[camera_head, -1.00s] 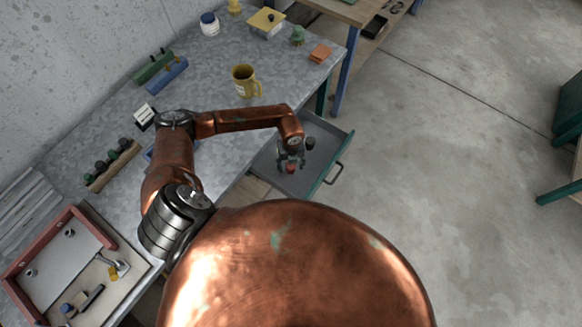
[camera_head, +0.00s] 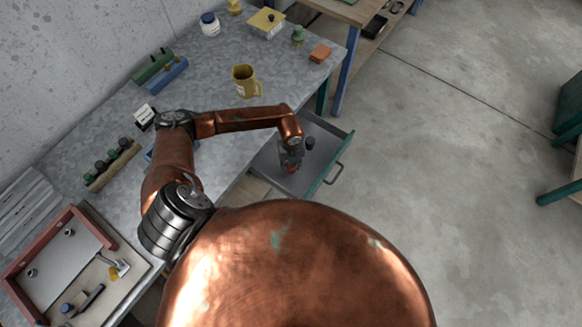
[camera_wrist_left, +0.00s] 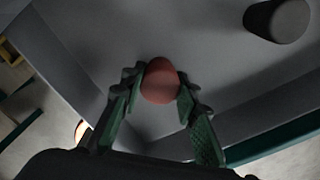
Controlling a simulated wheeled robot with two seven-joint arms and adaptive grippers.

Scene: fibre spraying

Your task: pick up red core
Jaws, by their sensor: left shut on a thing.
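The red core (camera_wrist_left: 161,82) is a small rounded red piece inside the open drawer (camera_head: 322,181) under the workbench. My left gripper (camera_head: 291,164) reaches down into the drawer. In the left wrist view its two green fingers (camera_wrist_left: 158,90) are shut on the red core, one on each side. In the head view only a little of the red core shows below the fingers. I cannot tell whether it still touches the drawer floor. My right gripper is not in view.
A dark grey core (camera_head: 310,143) stands in the drawer near my left gripper; it also shows in the wrist view (camera_wrist_left: 278,20). A yellow mug (camera_head: 244,81) and a rack of dark pieces (camera_head: 112,165) stand on the grey workbench (camera_head: 210,80). Open floor lies to the right.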

